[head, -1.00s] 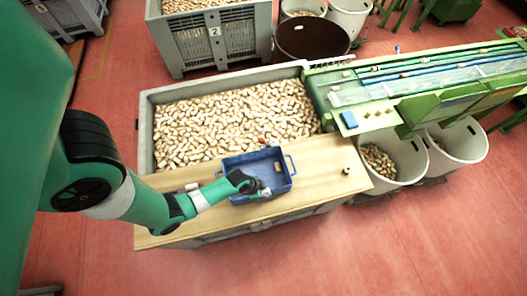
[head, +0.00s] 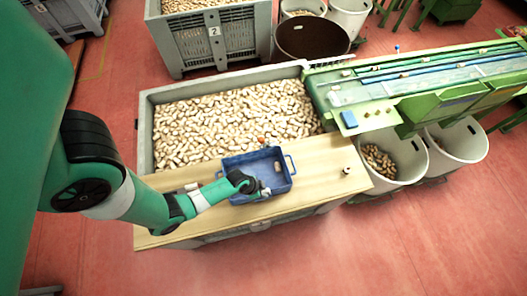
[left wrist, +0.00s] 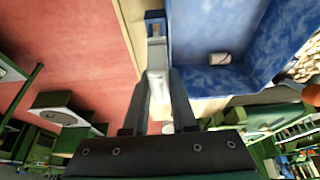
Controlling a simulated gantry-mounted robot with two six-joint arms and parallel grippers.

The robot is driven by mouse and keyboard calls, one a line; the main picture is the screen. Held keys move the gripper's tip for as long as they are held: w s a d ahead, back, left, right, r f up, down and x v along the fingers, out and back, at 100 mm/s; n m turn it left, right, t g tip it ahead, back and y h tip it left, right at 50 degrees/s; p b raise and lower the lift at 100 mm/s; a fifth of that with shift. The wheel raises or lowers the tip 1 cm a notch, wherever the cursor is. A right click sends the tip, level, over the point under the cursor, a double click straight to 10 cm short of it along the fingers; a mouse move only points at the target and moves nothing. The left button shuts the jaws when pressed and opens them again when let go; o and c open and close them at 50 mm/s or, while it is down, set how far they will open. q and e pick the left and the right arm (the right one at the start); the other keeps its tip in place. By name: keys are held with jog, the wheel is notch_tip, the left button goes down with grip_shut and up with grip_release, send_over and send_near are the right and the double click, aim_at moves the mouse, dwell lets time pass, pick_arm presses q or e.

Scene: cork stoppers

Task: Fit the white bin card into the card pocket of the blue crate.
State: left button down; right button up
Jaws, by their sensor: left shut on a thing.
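The blue crate (head: 240,197) stands on the wooden table top, and its inside fills the right of the left wrist view (left wrist: 205,80). My left gripper (head: 262,191) is at the crate's near side. In the left wrist view its two fingers (left wrist: 158,95) are shut on the white bin card (left wrist: 157,60), seen nearly edge-on. The card's far end is close to a small blue part (left wrist: 155,18) beside the crate wall, which looks like the card pocket. I cannot tell whether the card is inside it. My right gripper is not in view.
One cork (head: 277,166) lies in the crate. A small dark-ended object (head: 347,171) is at the table's right (head: 325,160). A large grey bin of corks (head: 146,125) is behind the table. The green conveyor (head: 440,105) and white tubs (head: 462,145) stand at right.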

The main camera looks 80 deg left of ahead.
pick_arm(q)
jog(key=shift+f+b, duration=1.3)
jog(key=shift+f, duration=0.2)
dwell(1.0)
jog(key=shift+s+f+b, duration=0.25)
jog(key=shift+f+b, duration=0.15)
jog(key=shift+f, duration=0.15)
jog(key=c, duration=0.6)
grip_release()
jog(key=shift+c, duration=0.2)
jog(key=shift+d+r, duration=0.1)
jog(key=shift+r, duration=0.15)
jog(key=p+v, duration=0.8)
jog(key=v, duration=0.3)
jog(key=shift+r, duration=0.5)
jog(key=shift+w, duration=0.2)
